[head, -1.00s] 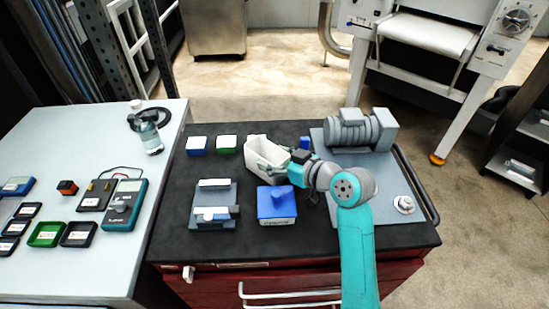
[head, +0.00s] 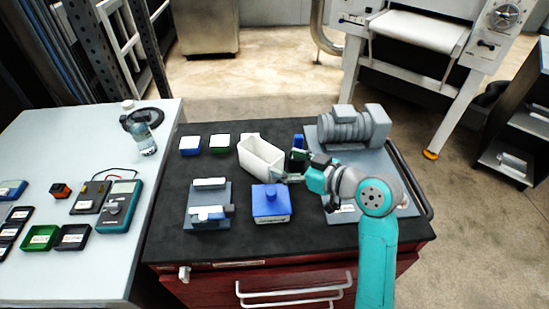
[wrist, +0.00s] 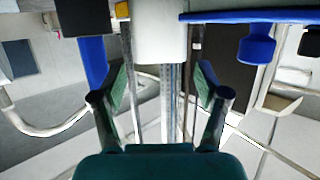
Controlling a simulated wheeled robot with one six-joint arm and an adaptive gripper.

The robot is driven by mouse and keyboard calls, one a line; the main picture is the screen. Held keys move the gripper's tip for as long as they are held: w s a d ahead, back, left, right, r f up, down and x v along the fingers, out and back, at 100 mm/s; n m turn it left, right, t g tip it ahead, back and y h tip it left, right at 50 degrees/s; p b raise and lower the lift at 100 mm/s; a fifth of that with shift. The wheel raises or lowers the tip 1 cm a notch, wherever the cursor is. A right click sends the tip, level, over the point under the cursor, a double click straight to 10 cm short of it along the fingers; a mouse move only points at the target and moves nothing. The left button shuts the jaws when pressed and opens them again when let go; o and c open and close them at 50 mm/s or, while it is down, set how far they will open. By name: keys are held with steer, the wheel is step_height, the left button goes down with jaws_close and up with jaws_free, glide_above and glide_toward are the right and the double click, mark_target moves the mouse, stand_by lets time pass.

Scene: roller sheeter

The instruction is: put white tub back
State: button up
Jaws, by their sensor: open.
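The white tub (head: 258,165) stands upright and open-topped on the black top of the red cart. It is behind the blue box with a knob (head: 271,203). My gripper (head: 284,177) is at the tub's right end in the head view, its jaws open. I cannot tell if a fingertip touches the tub. In the wrist view my two fingers (wrist: 160,85) are spread apart with nothing clearly held between them. A white shape, probably the tub (wrist: 160,30), shows past the fingertips at the top.
A grey fixture (head: 208,205) is at front left. A grey motor (head: 352,128) on a grey plate stands behind my arm. The cart's black top (head: 165,215) is bare along its left edge.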

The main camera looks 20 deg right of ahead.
steer(key=v, duration=0.4)
steer(key=shift+d, duration=0.1)
steer(key=shift+s+d+r, duration=0.1)
steer(key=shift+s, duration=0.2)
steer(key=shift+c, duration=0.5)
steer(key=shift+s+a+r, duration=0.1)
steer(key=shift+a+r, duration=0.05)
steer(key=shift+a, duration=0.05)
steer(key=c, duration=0.4)
steer(key=shift+w+a+r, duration=0.15)
steer(key=shift+a+r, duration=0.2)
steer(key=shift+a, duration=0.2)
steer(key=shift+w+a+r, duration=0.15)
steer(key=shift+a+r, duration=0.2)
steer(key=shift+a, duration=0.2)
steer(key=shift+c, duration=1.4)
steer(key=shift+g, duration=0.3)
steer(key=shift+a+x, duration=0.15)
steer(key=shift+x, duration=2.65)
steer(key=shift+a+x, duration=0.15)
steer(key=shift+x, duration=2.6)
